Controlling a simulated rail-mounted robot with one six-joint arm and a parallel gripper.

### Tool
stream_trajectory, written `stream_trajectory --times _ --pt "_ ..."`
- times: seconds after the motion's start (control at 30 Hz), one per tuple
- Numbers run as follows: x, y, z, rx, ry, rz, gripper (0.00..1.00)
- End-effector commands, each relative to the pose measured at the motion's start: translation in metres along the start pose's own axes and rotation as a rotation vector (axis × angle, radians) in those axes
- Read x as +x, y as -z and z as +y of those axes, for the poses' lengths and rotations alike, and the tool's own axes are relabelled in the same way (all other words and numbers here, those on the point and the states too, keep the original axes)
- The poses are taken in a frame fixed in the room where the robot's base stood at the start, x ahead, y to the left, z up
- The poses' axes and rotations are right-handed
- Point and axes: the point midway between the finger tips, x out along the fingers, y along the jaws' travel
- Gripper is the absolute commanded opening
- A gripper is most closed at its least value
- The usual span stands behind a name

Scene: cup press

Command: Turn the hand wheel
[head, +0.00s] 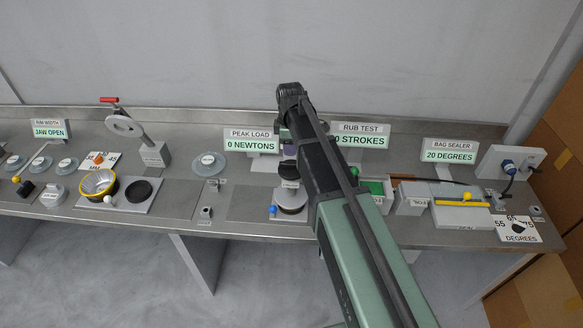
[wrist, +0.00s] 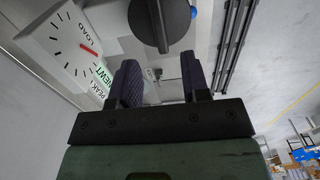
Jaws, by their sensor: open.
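A grey hand wheel (head: 123,126) with a red handle (head: 109,100) stands tilted on a grey post at the left of the bench. My gripper (head: 289,146) is well to its right, above a press stand beside the peak load display. In the wrist view my gripper (wrist: 160,70) is open, with two purple fingers apart and nothing between them. A dark round part with a bar across it (wrist: 160,22) lies just beyond the fingertips. The hand wheel is not recognisable in the wrist view. My arm hides part of the press stand in the head view.
A blue knob (head: 273,211) is at the press base. A load dial (wrist: 75,48) is close left of the fingers in the wrist view. The peak load display (head: 251,140) stands behind. A yellow-rimmed bowl (head: 98,184) sits in front of the wheel. The bag sealer (head: 461,215) is at right.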

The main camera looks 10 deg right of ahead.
Motion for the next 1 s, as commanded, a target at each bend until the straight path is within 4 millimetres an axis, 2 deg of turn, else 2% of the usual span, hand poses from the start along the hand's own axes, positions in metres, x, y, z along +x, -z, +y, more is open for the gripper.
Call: stream_trajectory --times 0.03,0.1,0.2,0.3,0.63,0.9,1.0 --pt "0.024 0.0 0.0 0.0 0.0 0.0 0.43" --pt "0.042 0.0 0.0 0.001 0.0 0.0 0.43" --pt "0.064 0.0 0.0 0.001 0.0 0.0 0.43" --pt "0.078 0.0 0.0 0.001 0.0 0.0 0.43" --pt "0.078 0.0 0.0 0.002 0.0 0.0 0.43" --pt "0.079 0.0 0.0 0.002 0.0 0.0 0.01" --pt "0.079 0.0 0.0 0.002 0.0 0.0 0.0"
